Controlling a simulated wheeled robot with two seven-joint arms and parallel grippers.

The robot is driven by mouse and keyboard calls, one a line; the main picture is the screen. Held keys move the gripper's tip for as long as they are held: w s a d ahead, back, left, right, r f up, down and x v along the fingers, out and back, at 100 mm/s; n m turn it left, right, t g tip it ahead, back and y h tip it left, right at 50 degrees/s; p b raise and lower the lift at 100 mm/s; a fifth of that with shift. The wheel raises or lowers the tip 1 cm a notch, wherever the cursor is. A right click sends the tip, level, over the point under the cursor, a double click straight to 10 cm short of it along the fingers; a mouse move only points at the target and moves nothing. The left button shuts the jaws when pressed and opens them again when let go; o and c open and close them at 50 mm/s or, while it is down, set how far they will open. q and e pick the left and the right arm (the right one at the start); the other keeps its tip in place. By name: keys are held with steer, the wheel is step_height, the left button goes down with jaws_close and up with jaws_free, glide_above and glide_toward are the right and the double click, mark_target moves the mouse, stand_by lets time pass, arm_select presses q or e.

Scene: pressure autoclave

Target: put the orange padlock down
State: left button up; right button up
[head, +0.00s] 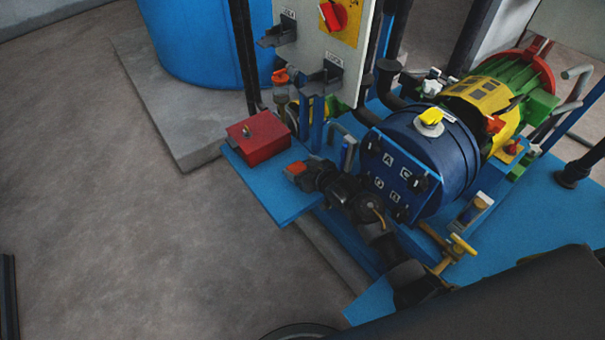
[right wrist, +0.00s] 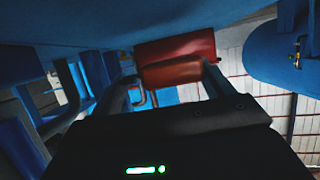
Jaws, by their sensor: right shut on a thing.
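The orange padlock (head: 297,168) is between the fingertips of my right gripper (head: 305,172), which is shut on it. The gripper is over the blue shelf (head: 276,200) at the left of the machine. In the right wrist view the padlock (right wrist: 170,73) shows as a dull orange block between the fingers. I cannot tell whether the padlock touches the shelf. My left gripper is not in view.
A red box (head: 258,138) sits on the same shelf, just left of the padlock. The blue round vessel (head: 425,150) stands to the right. A grey panel with a red switch (head: 333,15) rises behind. The shelf's front part is bare.

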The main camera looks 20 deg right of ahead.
steer(key=shift+w+f, duration=0.15)
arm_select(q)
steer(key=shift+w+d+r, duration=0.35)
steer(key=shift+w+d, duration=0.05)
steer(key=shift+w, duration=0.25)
arm_select(e)
steer(key=shift+w+d+f, duration=0.1)
steer(key=shift+f, duration=1.6)
arm_select(q)
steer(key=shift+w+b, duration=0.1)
steer(key=shift+b, duration=0.25)
arm_select(e)
steer(key=shift+f, duration=0.2)
steer(key=o, duration=1.1)
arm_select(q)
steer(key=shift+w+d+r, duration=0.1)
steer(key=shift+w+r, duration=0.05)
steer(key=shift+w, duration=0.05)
